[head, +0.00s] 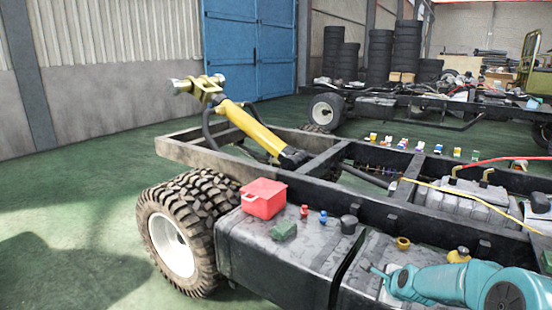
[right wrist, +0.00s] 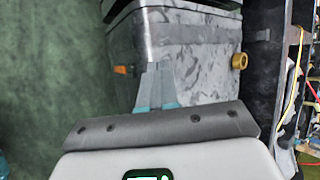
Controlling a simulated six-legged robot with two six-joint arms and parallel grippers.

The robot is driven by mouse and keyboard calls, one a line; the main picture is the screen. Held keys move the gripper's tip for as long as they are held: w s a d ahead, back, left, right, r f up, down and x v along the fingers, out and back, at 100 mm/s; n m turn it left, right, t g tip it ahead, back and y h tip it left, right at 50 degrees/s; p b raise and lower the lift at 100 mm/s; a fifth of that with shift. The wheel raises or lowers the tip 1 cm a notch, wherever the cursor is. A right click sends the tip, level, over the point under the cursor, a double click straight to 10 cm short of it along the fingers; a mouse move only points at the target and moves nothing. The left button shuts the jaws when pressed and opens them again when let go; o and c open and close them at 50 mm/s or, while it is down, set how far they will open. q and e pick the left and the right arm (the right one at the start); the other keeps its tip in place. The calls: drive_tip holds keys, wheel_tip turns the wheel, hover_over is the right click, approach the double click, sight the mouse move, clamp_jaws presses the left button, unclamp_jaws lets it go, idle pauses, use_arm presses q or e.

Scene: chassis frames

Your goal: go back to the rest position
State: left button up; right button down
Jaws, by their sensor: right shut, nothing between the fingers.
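My teal right arm comes in from the right in the head view, low over the dark tank boxes. Its right gripper (head: 368,269) points left, near the front box. In the right wrist view the right gripper (right wrist: 158,70) has its grey fingers together and nothing between them. The fingertips overlap the mottled grey tank box (right wrist: 195,65) in the picture; I cannot tell how close they are to it. My left gripper is in neither view.
The chassis frame (head: 320,165) carries a yellow cylinder (head: 252,128). A red box (head: 263,198), a green piece (head: 284,230) and small caps lie on the tank box (head: 290,255). A big wheel (head: 172,244) stands left. Green floor (head: 80,215) is clear there.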

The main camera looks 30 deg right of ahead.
drive_tip(key=s+a+f+n+g+y+p, duration=0.1)
drive_tip(key=a+f+n+g+y+p, duration=0.3)
drive_tip(key=a, duration=1)
drive_tip(key=s+a+n+y+p, duration=0.2)
drive_tip(key=a+n+p, duration=0.4)
drive_tip(key=a, duration=0.9)
use_arm(q)
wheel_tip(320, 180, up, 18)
drive_tip(key=p, duration=0.5)
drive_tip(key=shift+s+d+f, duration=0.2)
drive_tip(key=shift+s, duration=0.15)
use_arm(e)
drive_tip(key=s+a+f+n+g+y, duration=0.1)
drive_tip(key=s+a+f+n+g, duration=0.1)
drive_tip(key=s+a+n, duration=1.1)
drive_tip(key=s+n+g, duration=0.1)
drive_tip(key=s+n, duration=0.1)
drive_tip(key=s, duration=0.2)
drive_tip(key=shift+s+n, duration=0.15)
drive_tip(key=shift+n, duration=0.25)
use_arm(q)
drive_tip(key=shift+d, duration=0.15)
